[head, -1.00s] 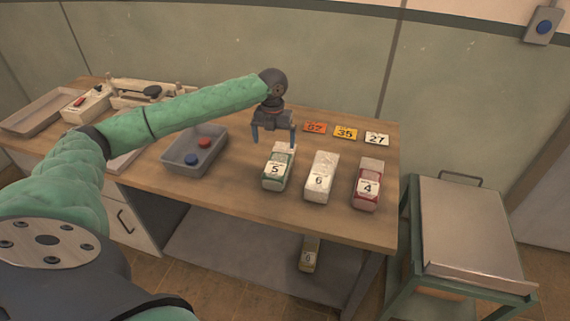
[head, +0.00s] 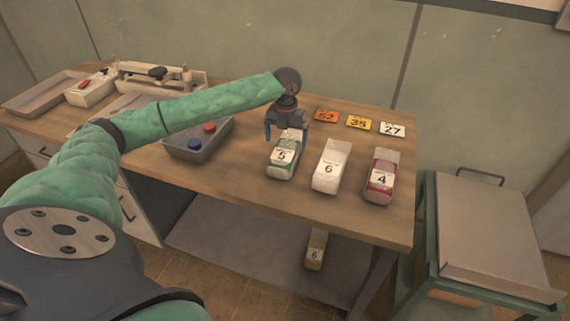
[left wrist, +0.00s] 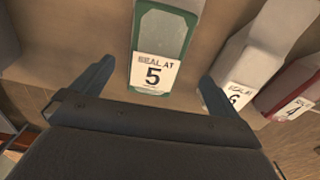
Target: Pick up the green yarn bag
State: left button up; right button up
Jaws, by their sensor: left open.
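The green yarn bag (head: 284,160) stands on the wooden table, with a white label reading 5. It also shows in the left wrist view (left wrist: 174,32), with its label "SEAL AT 5" facing the camera. My left gripper (head: 287,133) is open over the bag's far end, its blue fingers on either side of it in the head view. In the left wrist view the fingers (left wrist: 150,85) are spread wider than the bag, with gaps on both sides. I cannot tell the exact height of the fingertips. My right gripper is not in view.
A white bag (head: 328,170) labelled 6 and a red bag (head: 381,178) labelled 4 stand to the right. Number cards (head: 359,122) lie behind. Another bag (head: 315,250) is on the lower shelf.

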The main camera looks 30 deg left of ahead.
aim_at(285, 149)
pick_arm(q)
jog(key=shift+f, duration=0.5)
jog(key=shift+f+p, duration=0.3)
jog(key=shift+f, duration=0.85)
jog(key=f, duration=0.1)
jog(key=f+p, duration=0.2)
jog(key=f, duration=0.1)
jog(key=shift+w+a+f, duration=0.1)
jog(key=shift+a, duration=0.15)
jog(key=shift+f, duration=0.55)
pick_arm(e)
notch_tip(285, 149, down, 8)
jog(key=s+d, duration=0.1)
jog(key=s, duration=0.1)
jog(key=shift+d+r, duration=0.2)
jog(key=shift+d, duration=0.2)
pick_arm(q)
jog(key=c, duration=1.1)
